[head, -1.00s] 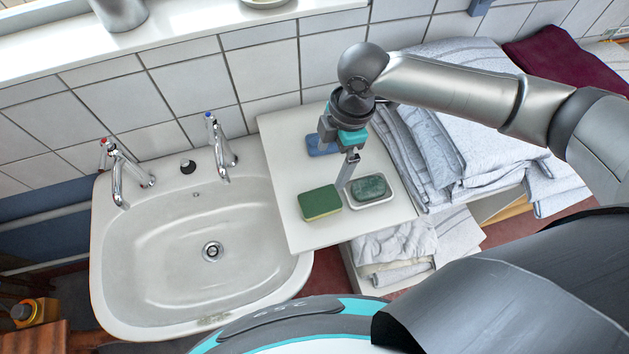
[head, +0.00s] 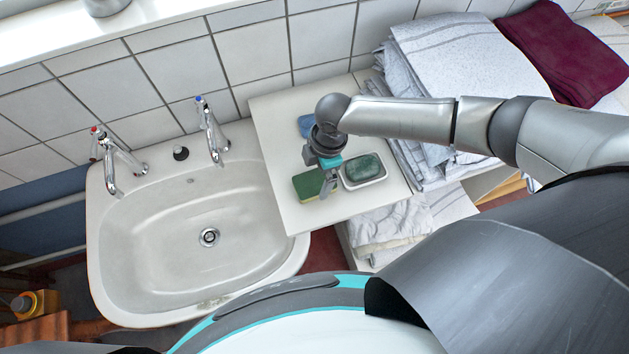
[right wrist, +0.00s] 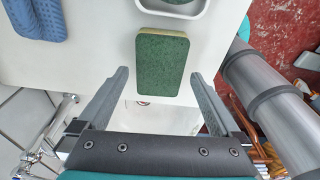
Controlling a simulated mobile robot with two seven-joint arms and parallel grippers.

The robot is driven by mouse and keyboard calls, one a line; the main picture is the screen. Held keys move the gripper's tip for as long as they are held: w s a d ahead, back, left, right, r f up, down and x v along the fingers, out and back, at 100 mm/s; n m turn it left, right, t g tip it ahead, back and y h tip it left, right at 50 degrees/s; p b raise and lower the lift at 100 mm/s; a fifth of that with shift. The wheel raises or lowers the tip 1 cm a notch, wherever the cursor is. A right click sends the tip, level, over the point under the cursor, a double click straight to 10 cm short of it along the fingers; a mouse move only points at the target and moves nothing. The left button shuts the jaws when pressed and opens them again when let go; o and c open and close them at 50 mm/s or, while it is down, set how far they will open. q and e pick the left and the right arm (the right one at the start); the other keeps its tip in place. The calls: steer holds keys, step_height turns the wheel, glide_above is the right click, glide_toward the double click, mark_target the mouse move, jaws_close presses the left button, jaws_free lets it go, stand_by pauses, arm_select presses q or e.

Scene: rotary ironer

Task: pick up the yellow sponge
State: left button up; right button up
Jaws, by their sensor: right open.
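The yellow sponge (head: 306,187) lies flat on the white counter beside the sink, its dark green scouring side up and a thin yellow edge showing. In the head view my right gripper (head: 328,189) is over its right part and hides some of it. In the right wrist view the sponge (right wrist: 162,65) appears between the two spread fingers of my right gripper (right wrist: 158,76), with a gap on each side. The right gripper is open and empty. I cannot tell its exact height above the sponge. My left gripper is not in view.
A white dish (head: 383,177) with green soap (head: 363,167) sits just right of the sponge. A blue item (head: 304,125) lies behind, partly hidden by my arm. The sink (head: 150,240) is left of the counter (head: 285,215). Folded towels (head: 450,60) are stacked to the right.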

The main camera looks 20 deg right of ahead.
mark_target(314, 184)
steer(key=shift+a+f, duration=0.15)
steer(key=shift+f, duration=0.9)
steer(key=shift+c, duration=0.4)
steer(key=c, duration=1.1)
